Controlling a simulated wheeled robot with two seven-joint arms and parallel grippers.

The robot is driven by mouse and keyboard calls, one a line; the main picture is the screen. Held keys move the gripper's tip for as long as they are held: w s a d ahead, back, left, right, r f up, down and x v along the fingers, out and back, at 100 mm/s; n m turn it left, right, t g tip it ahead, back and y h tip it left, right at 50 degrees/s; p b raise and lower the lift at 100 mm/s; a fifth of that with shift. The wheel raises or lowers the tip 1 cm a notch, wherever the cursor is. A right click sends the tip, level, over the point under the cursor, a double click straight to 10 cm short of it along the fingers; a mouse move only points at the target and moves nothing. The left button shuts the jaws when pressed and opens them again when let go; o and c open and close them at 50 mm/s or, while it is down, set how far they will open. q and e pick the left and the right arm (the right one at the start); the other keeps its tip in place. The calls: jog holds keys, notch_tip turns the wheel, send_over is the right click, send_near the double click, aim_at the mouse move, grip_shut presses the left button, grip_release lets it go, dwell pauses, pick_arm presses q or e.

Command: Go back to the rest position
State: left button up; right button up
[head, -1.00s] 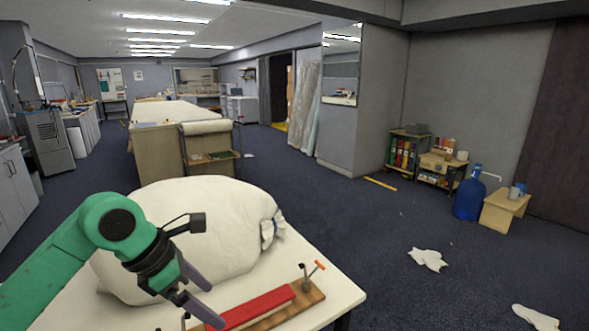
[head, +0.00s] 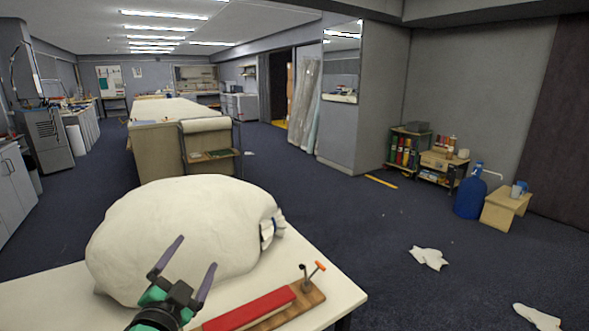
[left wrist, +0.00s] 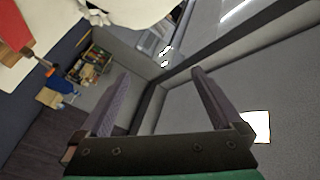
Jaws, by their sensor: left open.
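My left gripper (head: 183,270) is low in the head view, in front of the white sack and over the near part of the table. Its two grey fingers point up and are spread apart, with nothing between them. In the left wrist view the open fingers (left wrist: 158,95) frame only wall and ceiling. My right gripper is not in view. A large tied white sack (head: 180,225) lies on the white table (head: 330,285). A red bar (head: 250,308) on a wooden board (head: 309,296) lies at the table's front right.
The dark floor right of the table is open, with white scraps (head: 428,257) on it. A long table (head: 155,150) stands behind.

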pick_arm(q)
jog(key=s+a+f+n+g+y, duration=0.1)
jog(key=s+a+f+n+g, duration=0.2)
jog(key=f, duration=0.6)
jog(key=s+a+f+n+g+y, duration=0.1)
jog(key=s+f+n+g, duration=0.2)
jog(key=s+f+g, duration=0.45)
jog(key=s+d+f+n+g+h, duration=0.2)
jog(key=s+f+g, duration=0.3)
jog(key=s+f, duration=0.85)
jog(key=f, duration=1.9)
jog(key=s+a+f+g+p, duration=0.1)
jog(key=s+a+f+g, duration=0.1)
jog(key=s+f, duration=1.2)
jog(key=s+a, duration=0.1)
jog(key=s, duration=0.1)
jog(key=shift+s+a+y, duration=0.2)
jog(key=shift+s+y, duration=0.1)
jog(key=shift+s, duration=0.05)
